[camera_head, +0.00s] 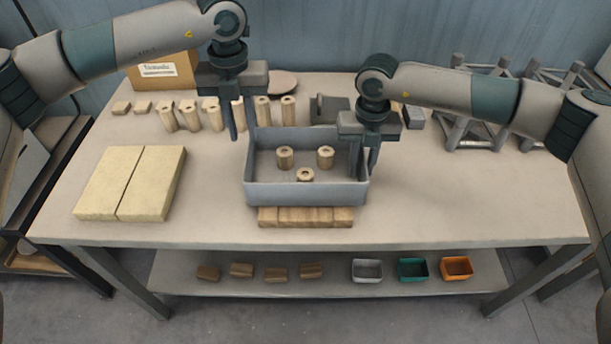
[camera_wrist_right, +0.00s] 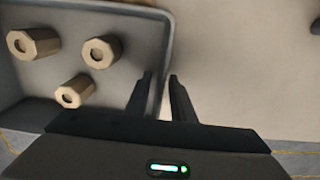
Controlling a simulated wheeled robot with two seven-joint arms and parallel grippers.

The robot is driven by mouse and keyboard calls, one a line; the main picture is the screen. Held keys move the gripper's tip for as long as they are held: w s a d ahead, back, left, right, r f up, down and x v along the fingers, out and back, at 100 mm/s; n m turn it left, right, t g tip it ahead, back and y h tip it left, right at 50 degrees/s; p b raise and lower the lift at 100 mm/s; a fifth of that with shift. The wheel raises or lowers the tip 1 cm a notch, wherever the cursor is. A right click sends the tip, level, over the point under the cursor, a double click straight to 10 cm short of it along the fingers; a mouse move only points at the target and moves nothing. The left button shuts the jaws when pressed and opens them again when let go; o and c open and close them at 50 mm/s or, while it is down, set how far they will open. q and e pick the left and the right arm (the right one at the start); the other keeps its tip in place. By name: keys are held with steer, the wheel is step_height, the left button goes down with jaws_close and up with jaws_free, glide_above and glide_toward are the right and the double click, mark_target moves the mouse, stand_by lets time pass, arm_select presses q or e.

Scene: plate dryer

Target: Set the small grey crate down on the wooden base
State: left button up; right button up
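The grey crate (camera_head: 305,194) is in the middle of the table in the head view. It looks about level and holds several short wooden cylinders. The wooden base (camera_head: 305,217) shows below its front edge; the rest is hidden, and I cannot tell whether the two touch.
Two pale blocks (camera_head: 130,184) lie at the left. Upright wooden pegs (camera_head: 188,115) stand in a row behind the crate. Grey metal frames (camera_head: 480,115) stand at the back right. The table's front right is clear. Small blocks and bins (camera_head: 413,269) sit on the lower shelf.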

step_height(320, 180, up, 12)
steer(key=shift+f, duration=0.1)
stand_by(0.5)
steer(key=shift+s, duration=0.1)
stand_by(0.4)
